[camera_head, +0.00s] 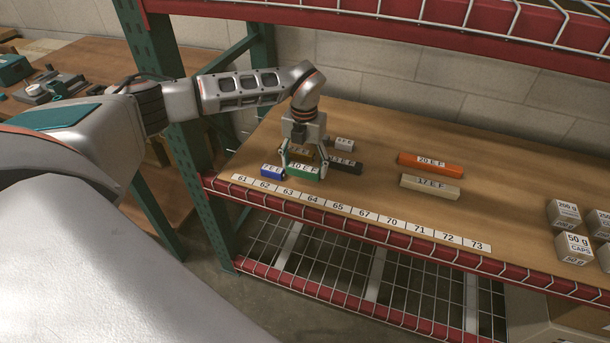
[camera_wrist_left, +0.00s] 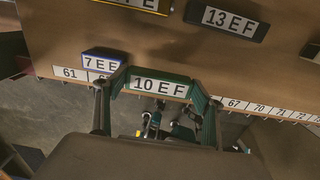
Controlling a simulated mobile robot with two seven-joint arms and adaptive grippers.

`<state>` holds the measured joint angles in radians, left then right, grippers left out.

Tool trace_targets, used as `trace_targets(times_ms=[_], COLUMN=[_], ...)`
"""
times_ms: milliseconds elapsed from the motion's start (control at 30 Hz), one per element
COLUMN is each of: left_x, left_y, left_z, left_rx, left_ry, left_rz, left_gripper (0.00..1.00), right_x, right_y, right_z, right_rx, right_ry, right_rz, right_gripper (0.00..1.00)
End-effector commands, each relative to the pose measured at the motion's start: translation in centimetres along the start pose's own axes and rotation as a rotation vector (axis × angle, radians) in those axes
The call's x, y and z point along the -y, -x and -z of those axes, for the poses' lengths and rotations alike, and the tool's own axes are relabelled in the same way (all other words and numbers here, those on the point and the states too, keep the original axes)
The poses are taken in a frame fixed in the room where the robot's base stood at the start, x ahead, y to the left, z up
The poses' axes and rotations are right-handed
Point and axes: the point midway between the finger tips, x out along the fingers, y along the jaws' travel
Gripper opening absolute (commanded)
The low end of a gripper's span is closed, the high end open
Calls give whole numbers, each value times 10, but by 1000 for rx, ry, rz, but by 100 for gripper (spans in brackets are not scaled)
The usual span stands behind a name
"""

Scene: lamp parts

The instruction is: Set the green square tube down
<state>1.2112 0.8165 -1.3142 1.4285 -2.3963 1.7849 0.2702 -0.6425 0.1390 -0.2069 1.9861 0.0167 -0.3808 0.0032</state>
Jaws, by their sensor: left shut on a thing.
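The green square tube (camera_head: 305,173), labelled 10 E F, is between the fingers of my left gripper (camera_head: 304,170). In the head view it is just behind the number strip (camera_head: 345,209), near 63 and 64. In the left wrist view, the tube (camera_wrist_left: 158,85) lies level across the two fingers of my gripper (camera_wrist_left: 159,88) and covers part of the strip. The gripper is shut on its ends. I cannot tell whether the tube's underside touches the shelf. My right gripper is not in view.
A blue piece (camera_head: 271,170) is close to the tube's left. A black piece (camera_head: 345,167), a yellow one (camera_head: 300,152) and a grey one (camera_head: 342,143) lie behind. Orange (camera_head: 430,165) and beige (camera_head: 430,187) bars lie further right. White weight boxes (camera_head: 573,246) stand far right. The shelf's red front edge (camera_head: 300,210) is near.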

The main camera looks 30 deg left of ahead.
Motion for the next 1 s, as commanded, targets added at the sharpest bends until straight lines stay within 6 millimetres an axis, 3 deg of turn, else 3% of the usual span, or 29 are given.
trace_targets(times_ms=[300,700,733,767,1000], left_x=[0,0,0,0,0], left_y=[-36,-40,-41,-40,-40], left_z=[1,0,0,0,0], left_rx=[-2,1,1,1,1], left_ry=[-1,-1,-1,-1,-1], left_rz=[0,0,0,0,0], left_gripper=[47,47,71,76,76], right_x=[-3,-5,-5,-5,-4], right_y=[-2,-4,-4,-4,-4], right_z=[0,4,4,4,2], right_rx=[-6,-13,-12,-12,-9], right_ry=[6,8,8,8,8], right_rz=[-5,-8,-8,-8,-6], right_gripper=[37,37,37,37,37])
